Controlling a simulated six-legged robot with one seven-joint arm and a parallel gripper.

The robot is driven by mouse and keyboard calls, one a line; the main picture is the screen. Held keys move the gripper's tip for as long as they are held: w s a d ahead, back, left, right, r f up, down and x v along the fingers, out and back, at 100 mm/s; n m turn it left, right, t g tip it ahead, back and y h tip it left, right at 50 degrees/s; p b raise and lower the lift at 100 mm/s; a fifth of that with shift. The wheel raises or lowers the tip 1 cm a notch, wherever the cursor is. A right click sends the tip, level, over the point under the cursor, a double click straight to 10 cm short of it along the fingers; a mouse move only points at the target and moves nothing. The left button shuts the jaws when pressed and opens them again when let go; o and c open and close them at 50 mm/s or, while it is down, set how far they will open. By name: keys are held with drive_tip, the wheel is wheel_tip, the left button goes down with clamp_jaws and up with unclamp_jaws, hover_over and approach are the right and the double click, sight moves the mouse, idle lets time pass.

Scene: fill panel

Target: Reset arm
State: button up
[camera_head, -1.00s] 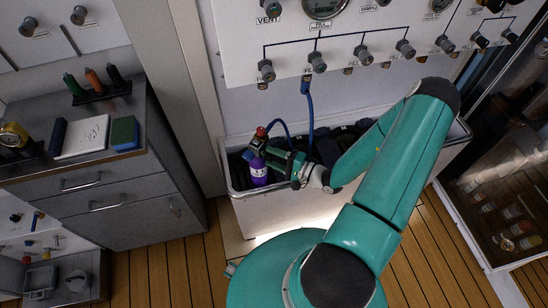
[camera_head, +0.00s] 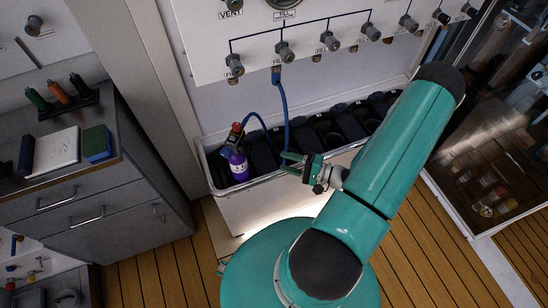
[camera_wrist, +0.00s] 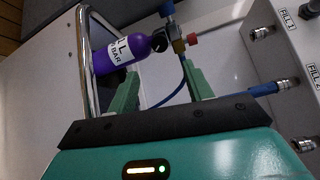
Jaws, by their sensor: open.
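My gripper (camera_head: 286,162) is open and empty, just in front of the near rim of the white trough. It also shows in the wrist view (camera_wrist: 162,85), with its two green fingers apart. A purple bottle (camera_head: 238,168) with a white label and a red-topped valve stands at the left end of the trough, left of my gripper and apart from it. In the wrist view the bottle (camera_wrist: 121,55) lies sideways across the picture beyond the fingers. A blue hose (camera_head: 285,105) runs from the panel's fill fitting, and a blue loop reaches the bottle's valve.
The white trough (camera_head: 255,200) holds several black cylinders (camera_head: 330,128). The fill panel (camera_head: 300,20) with knobs is above. A grey cabinet (camera_head: 95,190) with a notebook (camera_head: 52,150) stands left. A glass-fronted case (camera_head: 490,150) stands right. Wooden floor is open in front.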

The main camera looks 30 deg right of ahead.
drive_tip(key=shift+s+d, duration=0.3)
drive_tip(key=shift+s, duration=0.1)
drive_tip(key=s+a+r+n+g+h, duration=0.1)
drive_tip(key=a+r+n+g+h, duration=0.2)
drive_tip(key=r, duration=0.9)
drive_tip(key=s+a+r+n+g+h, duration=0.1)
drive_tip(key=a+r+n+h, duration=0.3)
drive_tip(key=a+r, duration=0.4)
drive_tip(key=s+a+r+n+g+h, duration=0.2)
drive_tip(key=a+r+n+g+h, duration=0.1)
drive_tip(key=r, duration=1.4)
drive_tip(key=a+n+g, duration=0.1)
drive_tip(key=a+n, duration=0.1)
drive_tip(key=a, duration=0.1)
drive_tip(key=shift+a+r+n+g, duration=0.2)
drive_tip(key=shift+a+n+g, duration=0.1)
